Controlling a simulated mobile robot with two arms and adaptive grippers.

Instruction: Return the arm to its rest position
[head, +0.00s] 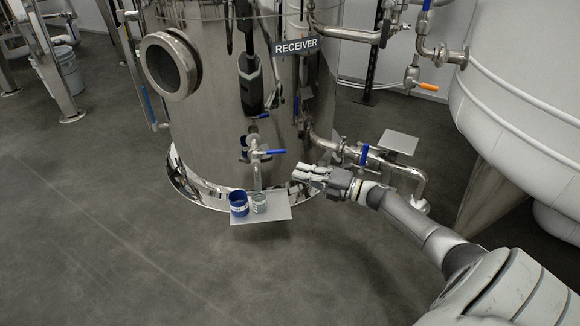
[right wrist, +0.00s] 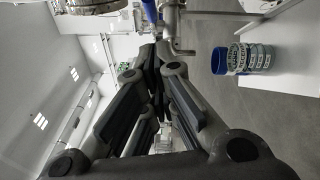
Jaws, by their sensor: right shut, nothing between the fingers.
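My right arm comes in from the lower right of the head view. Its gripper (head: 305,173) is shut and empty, in front of the steel receiver tank (head: 210,110), right of a small shelf. In the right wrist view the fingers (right wrist: 155,75) are together with nothing between them. The gripper is apart from both. My left gripper is not in view.
A valve with a blue handle (head: 268,152) sits above the cups. Pipes with a blue valve handle (head: 364,155) and a small plate (head: 398,142) lie behind my gripper. A large white tank (head: 520,80) stands at the right. The floor in front is clear.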

